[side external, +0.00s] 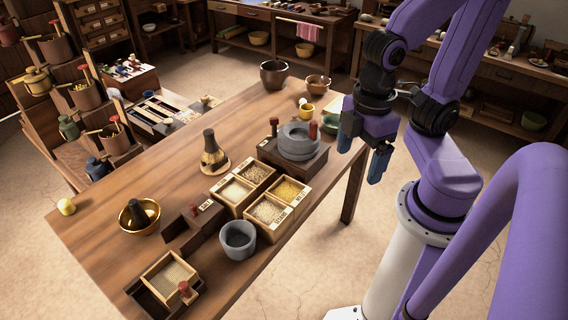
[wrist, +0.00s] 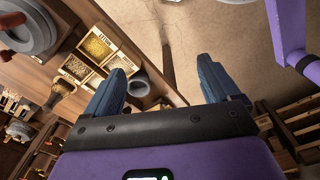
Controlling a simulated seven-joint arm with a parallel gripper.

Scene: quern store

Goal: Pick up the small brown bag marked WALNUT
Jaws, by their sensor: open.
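I cannot make out a small brown bag marked WALNUT in either view. My gripper (side external: 364,150) is open and empty, with its blue fingers apart, in the air off the right edge of the wooden table (side external: 120,215). A dark brown, narrow-necked object (side external: 213,152) stands on a round pale disc on the table. A similar dark object (side external: 137,214) sits in a golden bowl (side external: 150,222). I cannot read any marking on either.
A stone quern (side external: 298,142) stands near the table's right edge beside grain boxes (side external: 268,210). A grey cup (side external: 237,240) and a wooden tray (side external: 170,278) are nearer the front. Bowls (side external: 274,73) stand at the back. Stepped shelves with pots (side external: 87,95) are at left.

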